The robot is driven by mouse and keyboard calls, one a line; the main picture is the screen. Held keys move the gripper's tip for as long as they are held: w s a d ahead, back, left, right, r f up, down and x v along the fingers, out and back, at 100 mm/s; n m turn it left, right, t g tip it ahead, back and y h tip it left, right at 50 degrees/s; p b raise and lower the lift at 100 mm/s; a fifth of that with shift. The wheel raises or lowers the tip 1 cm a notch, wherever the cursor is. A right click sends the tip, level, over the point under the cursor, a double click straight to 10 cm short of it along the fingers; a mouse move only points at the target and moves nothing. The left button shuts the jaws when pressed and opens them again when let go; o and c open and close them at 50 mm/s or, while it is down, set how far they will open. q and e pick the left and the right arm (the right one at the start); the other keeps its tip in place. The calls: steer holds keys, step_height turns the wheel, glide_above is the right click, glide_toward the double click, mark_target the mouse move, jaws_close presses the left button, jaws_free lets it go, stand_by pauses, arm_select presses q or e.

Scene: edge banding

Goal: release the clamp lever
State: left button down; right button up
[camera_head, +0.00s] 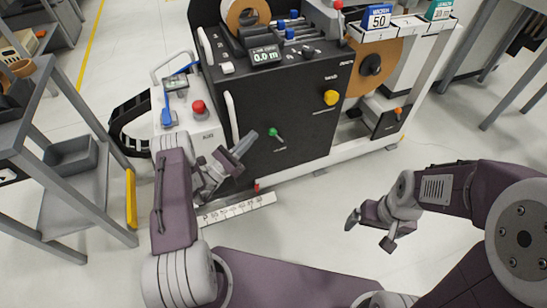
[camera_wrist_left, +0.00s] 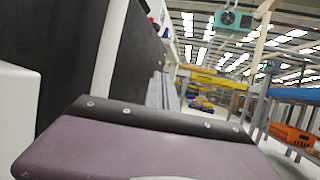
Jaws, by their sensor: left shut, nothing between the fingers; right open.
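A short lever with a green knob (camera_head: 273,132) sticks out of the black front panel of the machine (camera_head: 310,110). A lever with a red knob (camera_head: 338,6) stands on top of the machine, and one with an orange knob (camera_head: 398,111) sits at its lower right. I cannot tell which is the clamp lever. My left gripper (camera_head: 243,148) is shut and empty, in front of the panel, a little left of and below the green knob. Contact with the knob does not show. My right gripper (camera_head: 370,231) is open and empty, over the floor.
A white vertical handle (camera_head: 231,117) and a yellow knob (camera_head: 331,98) stick out of the panel. A red button (camera_head: 199,107) is on the left side box. A grey shelf cart (camera_head: 75,185) stands at left. The floor (camera_head: 310,225) between my grippers is clear.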

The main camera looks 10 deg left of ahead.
arm_select(q)
steer(key=s+a+f+n+y+b, duration=0.1)
steer(key=f+b, duration=0.1)
steer(key=f, duration=0.5)
steer(key=s+a+f+n+t+y+b, duration=0.1)
steer(key=s+a+f+n+y+b, duration=0.1)
steer(key=f, duration=0.5)
steer(key=shift+a+f+n+y+b, duration=0.15)
steer(key=shift+f+n+y+b, duration=0.2)
steer(key=shift+b, duration=0.15)
arm_select(e)
step_height(320, 180, down, 8)
arm_select(q)
steer(key=shift+s, duration=0.1)
arm_select(e)
steer(key=shift+r, duration=0.15)
arm_select(q)
steer(key=b, duration=0.5)
glide_toward(278, 137)
steer(key=w+r, duration=0.4)
steer(key=r, duration=0.1)
arm_select(e)
step_height(278, 137, down, 5)
steer(key=shift+f, duration=0.1)
steer(key=shift+d, duration=0.1)
